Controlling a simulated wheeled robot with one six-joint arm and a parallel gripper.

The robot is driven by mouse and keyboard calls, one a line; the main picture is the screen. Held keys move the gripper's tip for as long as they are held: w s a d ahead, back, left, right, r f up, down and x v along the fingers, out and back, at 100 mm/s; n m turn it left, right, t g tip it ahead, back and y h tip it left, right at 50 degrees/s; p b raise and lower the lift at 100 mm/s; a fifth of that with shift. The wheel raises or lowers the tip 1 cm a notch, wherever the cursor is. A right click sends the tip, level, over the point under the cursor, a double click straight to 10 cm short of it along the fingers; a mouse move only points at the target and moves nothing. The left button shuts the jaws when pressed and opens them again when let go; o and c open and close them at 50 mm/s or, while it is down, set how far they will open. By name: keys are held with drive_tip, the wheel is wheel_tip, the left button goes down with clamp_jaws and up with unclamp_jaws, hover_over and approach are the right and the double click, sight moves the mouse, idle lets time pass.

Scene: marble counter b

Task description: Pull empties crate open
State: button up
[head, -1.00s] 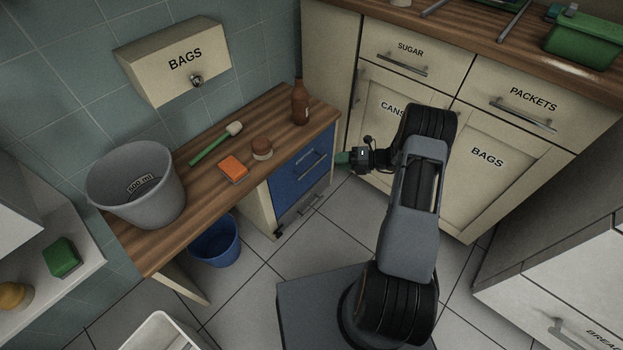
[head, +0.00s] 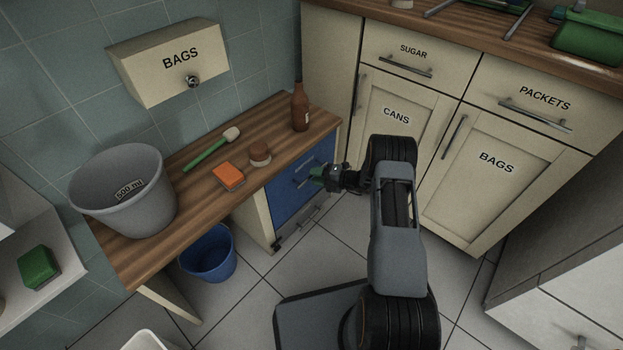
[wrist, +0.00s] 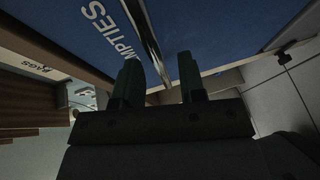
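The empties crate shows as a blue front (head: 286,200) under the wooden worktop in the head view. In the wrist view its blue face (wrist: 215,25) carries white lettering, partly cut off, ending in "MPTIES". A metal bar handle (wrist: 151,40) runs down that face. My gripper (head: 316,175) is in front of the blue front. In the wrist view my gripper (wrist: 160,75) is open, its two green fingers apart. The lower end of the handle appears in the gap between them. I cannot tell how deep the handle sits, and no grip on it shows.
A grey lower drawer (head: 300,228) sits below the blue front. A blue bucket (head: 209,254) stands on the floor to its left. Cream cupboards (head: 395,118) stand to the right. The tiled floor in front (head: 252,292) is clear.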

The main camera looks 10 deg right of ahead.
drive_tip(key=shift+x, duration=1.05)
clamp_jaws()
